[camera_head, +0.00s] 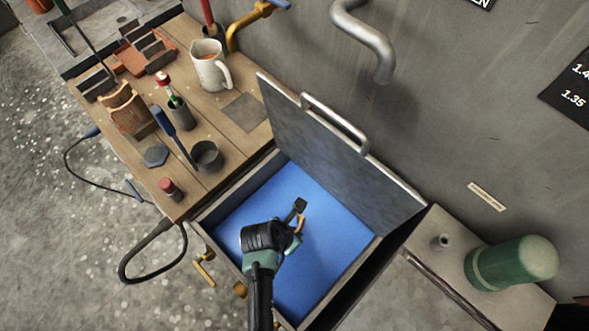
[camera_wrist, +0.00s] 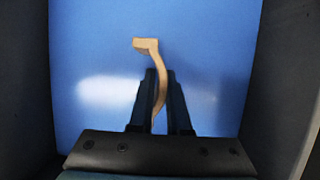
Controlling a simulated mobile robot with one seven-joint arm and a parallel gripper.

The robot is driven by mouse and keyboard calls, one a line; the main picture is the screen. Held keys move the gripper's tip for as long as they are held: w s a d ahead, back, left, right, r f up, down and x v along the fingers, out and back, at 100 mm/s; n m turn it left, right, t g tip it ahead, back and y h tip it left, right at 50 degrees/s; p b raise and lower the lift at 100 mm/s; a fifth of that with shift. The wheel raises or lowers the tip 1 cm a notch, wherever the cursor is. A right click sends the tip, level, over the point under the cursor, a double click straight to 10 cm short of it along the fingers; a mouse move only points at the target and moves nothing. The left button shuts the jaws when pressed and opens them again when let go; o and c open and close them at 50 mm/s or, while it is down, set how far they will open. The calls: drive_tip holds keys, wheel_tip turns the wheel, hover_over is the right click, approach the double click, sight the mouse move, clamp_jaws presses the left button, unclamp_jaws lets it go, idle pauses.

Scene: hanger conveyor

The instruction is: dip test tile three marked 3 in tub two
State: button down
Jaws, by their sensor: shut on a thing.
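An open tub (camera_head: 362,255) is filled with flat blue liquid (camera_head: 315,185); its grey lid (camera_head: 320,140) stands raised at the back. My gripper (camera_head: 298,222) is over the blue surface, inside the tub's rim as seen from above. It is shut on a thin, curved tan tile (camera_head: 302,221). In the wrist view the tile (camera_wrist: 147,43) stands between my dark fingers (camera_wrist: 162,80), its bent end reaching past the fingertips over blue. Whether the tile touches the liquid cannot be told. No number shows on tile or tub. A dark shape beside the tile may be a shadow or reflection.
A wooden bench (camera_head: 190,190) at left holds a white jug (camera_head: 210,66), a dark cup (camera_head: 206,156), a red-topped bottle (camera_head: 171,188) and a rack with brown pieces (camera_head: 128,110). A green cylinder (camera_head: 512,263) lies at right. A pipe (camera_head: 372,40) juts from the wall.

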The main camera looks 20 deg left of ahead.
drive_tip(key=shift+r+p, duration=3)
drive_tip(key=shift+p, duration=0.1)
drive_tip(key=shift+f, duration=0.1)
idle(4.8)
